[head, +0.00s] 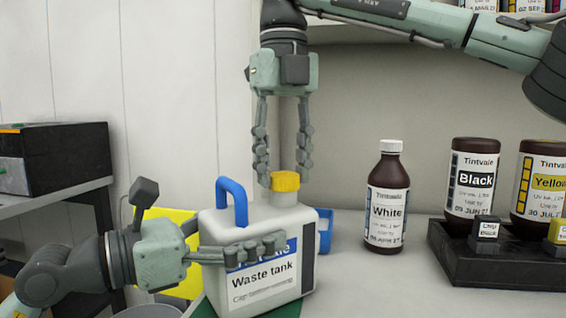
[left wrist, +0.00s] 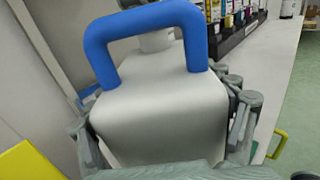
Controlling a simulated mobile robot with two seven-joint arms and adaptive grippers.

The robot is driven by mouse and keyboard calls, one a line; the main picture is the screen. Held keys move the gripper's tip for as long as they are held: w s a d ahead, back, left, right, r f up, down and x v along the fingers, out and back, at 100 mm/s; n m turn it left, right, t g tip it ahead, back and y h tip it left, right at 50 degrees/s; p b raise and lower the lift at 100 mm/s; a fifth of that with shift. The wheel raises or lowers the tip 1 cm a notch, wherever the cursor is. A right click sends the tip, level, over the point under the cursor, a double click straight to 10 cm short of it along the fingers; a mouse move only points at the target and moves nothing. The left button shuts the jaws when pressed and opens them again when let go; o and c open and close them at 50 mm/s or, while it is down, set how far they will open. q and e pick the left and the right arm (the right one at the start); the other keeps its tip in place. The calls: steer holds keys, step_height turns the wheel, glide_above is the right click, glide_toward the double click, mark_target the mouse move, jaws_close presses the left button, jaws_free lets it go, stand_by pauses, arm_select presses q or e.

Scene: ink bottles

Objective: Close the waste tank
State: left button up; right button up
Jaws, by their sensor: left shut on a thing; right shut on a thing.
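The waste tank (head: 223,222) is a whitish jug with a blue handle (head: 232,190) and a label, standing upright at the counter's front. It also fills the middle of the left wrist view (left wrist: 160,100). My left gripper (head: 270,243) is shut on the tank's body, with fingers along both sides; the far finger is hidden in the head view. A yellow cap (head: 286,181) sits at the tank's neck, upright. My right gripper (head: 284,170) points down from above, its fingertips shut on the cap's sides. I cannot tell how tightly the cap is seated.
A brown White bottle (head: 387,210) stands right of the tank. A black rack (head: 490,272) is further right, with the Black bottle (head: 472,175) and Yellow bottle (head: 538,185) by it. A black box (head: 65,160) is on a shelf at left. Bare counter lies before the White bottle.

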arm_select(q)
steer(key=shift+d+f, duration=0.1)
steer(key=shift+f, duration=0.05)
arm_select(e)
steer(key=shift+f, duration=0.55)
arm_select(q)
steer(key=c, duration=0.7)
steer(key=shift+o, duration=0.2)
arm_select(e)
steer(key=m, duration=0.6)
steer(key=shift+d, duration=0.1)
steer(key=m, duration=0.5)
steer(key=shift+m, duration=0.3)
steer(key=m, duration=0.7)
steer(key=shift+s, duration=0.1)
steer(key=m, duration=0.7)
steer(key=shift+s+m, duration=0.1)
steer(key=shift+m, duration=0.2)
steer(key=o, duration=0.8)
